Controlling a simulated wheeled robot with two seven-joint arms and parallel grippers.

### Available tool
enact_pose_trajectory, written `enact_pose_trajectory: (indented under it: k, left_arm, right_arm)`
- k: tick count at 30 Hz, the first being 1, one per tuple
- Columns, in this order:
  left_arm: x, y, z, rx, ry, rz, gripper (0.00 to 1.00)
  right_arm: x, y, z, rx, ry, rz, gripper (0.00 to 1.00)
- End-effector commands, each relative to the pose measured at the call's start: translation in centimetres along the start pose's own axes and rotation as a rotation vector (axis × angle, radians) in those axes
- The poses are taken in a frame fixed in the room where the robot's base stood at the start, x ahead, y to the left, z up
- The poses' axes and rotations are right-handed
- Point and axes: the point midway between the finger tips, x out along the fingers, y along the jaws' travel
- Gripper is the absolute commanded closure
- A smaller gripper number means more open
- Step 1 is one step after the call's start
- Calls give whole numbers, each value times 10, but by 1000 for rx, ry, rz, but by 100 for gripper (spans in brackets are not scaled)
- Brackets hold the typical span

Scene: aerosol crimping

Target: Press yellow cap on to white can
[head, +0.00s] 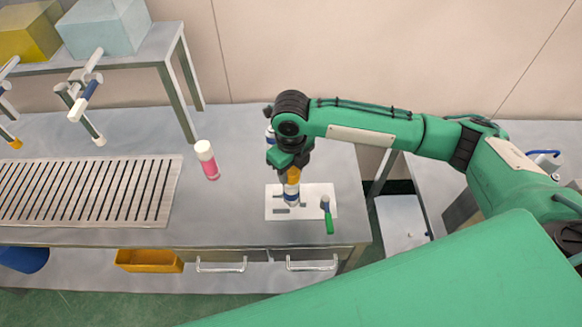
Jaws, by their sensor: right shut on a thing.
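My right gripper (291,166) points down over the white mat at the right part of the bench. It is shut on the yellow cap (293,175), which is partly hidden by the jaws. The white can (292,197), with a dark blue band, stands upright directly below the cap on the white mat (314,190). The cap appears to be on or just above the can's top; I cannot tell whether it is seated. My left gripper is not in view.
A pink can with a white cap (207,160) stands to the left. Further left are a slotted metal grate (90,190) and a raised shelf (140,50).

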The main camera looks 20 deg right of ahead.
Motion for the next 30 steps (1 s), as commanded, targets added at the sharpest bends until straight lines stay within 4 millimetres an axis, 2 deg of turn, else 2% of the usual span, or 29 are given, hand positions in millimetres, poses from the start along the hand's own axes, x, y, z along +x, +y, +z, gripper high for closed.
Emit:
enact_pose_trajectory:
  k: [30]
  left_arm:
    - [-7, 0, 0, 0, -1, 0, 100]
  right_arm:
    - [0, 0, 0, 0, 0, 1, 82]
